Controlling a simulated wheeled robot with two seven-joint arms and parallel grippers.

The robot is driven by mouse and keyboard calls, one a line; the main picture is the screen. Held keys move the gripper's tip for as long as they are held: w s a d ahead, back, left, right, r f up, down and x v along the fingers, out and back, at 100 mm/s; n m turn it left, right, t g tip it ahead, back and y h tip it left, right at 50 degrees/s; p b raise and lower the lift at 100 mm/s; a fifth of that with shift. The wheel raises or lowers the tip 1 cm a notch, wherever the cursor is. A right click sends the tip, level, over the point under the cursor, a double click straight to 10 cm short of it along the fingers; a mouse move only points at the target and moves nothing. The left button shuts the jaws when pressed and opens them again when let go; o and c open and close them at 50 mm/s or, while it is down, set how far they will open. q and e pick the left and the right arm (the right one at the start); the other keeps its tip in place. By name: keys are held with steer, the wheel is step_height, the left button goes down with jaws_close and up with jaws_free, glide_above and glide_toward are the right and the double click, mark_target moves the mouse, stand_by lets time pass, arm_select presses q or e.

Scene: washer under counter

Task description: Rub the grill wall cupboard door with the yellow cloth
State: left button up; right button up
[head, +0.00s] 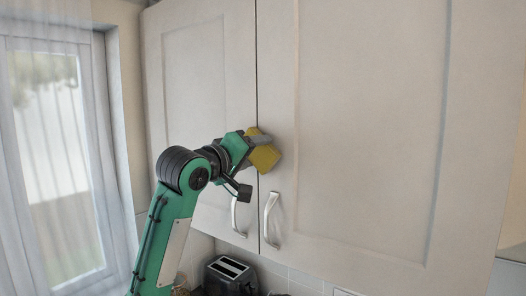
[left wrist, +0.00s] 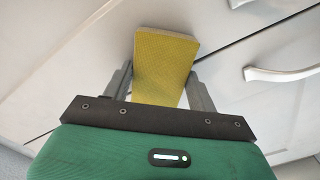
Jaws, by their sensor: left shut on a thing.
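The yellow cloth (head: 264,157) looks like a flat, stiff block. My left gripper (head: 252,143) is shut on it; in the left wrist view the cloth (left wrist: 165,60) sits between the two grey fingers. The cloth is in front of the pale wall cupboard, near the seam between its left door (head: 205,90) and right door (head: 365,120), overlapping the right door's left edge. It is close to the door face; I cannot tell if it touches. No label shows which door is the grill one. My right gripper is out of view.
Two silver handles, on the left door (head: 237,216) and right door (head: 270,220), hang just below the gripper. A window (head: 55,150) with a sheer curtain is at the left. A black toaster (head: 230,275) stands below. The right door's broad panel is clear.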

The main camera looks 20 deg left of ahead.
arm_select(q)
steer(key=shift+v, duration=2.8)
steer(key=shift+s, duration=0.1)
steer(key=v, duration=0.3)
steer(key=shift+r, duration=0.1)
